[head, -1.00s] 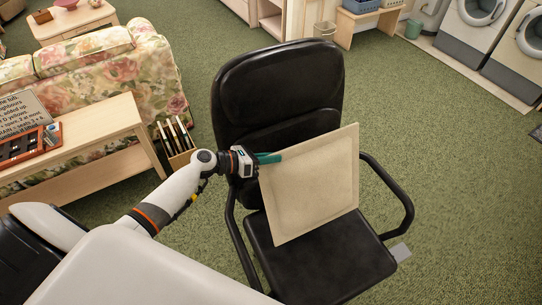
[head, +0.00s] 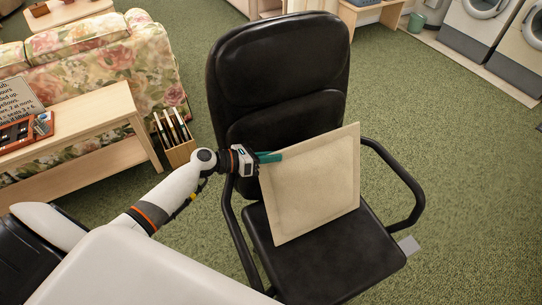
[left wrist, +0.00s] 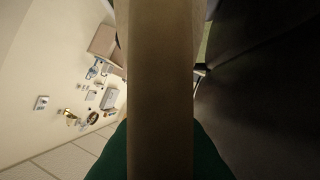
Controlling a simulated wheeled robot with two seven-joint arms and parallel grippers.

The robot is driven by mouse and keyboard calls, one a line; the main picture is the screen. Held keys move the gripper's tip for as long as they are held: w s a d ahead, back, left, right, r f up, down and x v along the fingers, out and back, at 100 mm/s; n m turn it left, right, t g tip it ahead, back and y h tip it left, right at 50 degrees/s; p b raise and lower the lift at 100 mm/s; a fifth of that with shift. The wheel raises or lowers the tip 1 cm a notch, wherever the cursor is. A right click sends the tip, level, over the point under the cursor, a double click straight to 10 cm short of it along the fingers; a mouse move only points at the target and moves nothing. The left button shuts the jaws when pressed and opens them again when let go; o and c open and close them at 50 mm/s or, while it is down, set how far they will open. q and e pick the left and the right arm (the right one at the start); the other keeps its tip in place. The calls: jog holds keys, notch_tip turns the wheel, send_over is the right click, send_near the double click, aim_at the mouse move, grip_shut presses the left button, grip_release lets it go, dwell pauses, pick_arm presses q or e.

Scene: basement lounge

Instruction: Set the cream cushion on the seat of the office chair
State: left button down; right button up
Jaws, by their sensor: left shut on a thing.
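The cream cushion (head: 312,185) is square and flat, and it is held tilted up on edge above the seat of the black office chair (head: 284,65). My left gripper (head: 268,157) is shut on the cushion's upper left edge. In the left wrist view the cushion's edge (left wrist: 160,90) fills the middle between the green fingers (left wrist: 115,155). The cushion's lower edge is over the black seat (head: 350,258); I cannot tell whether it touches. The chair's backrest is behind the cushion, with an armrest on each side. My right gripper is not in view.
A wooden side table (head: 100,119) with games on it stands at the left, in front of a floral sofa (head: 98,65). A box of files (head: 176,142) stands on the floor beside the table. Green carpet (head: 470,190) is clear to the right of the chair.

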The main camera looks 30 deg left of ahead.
pick_arm(q)
jog(key=shift+r, duration=0.1)
jog(key=c, duration=1.4)
grip_release()
jog(key=shift+s+a, duration=0.1)
jog(key=shift+s, duration=0.05)
jog(key=b+v, duration=0.1)
jog(key=v, duration=1)
jog(key=shift+s+a, duration=0.25)
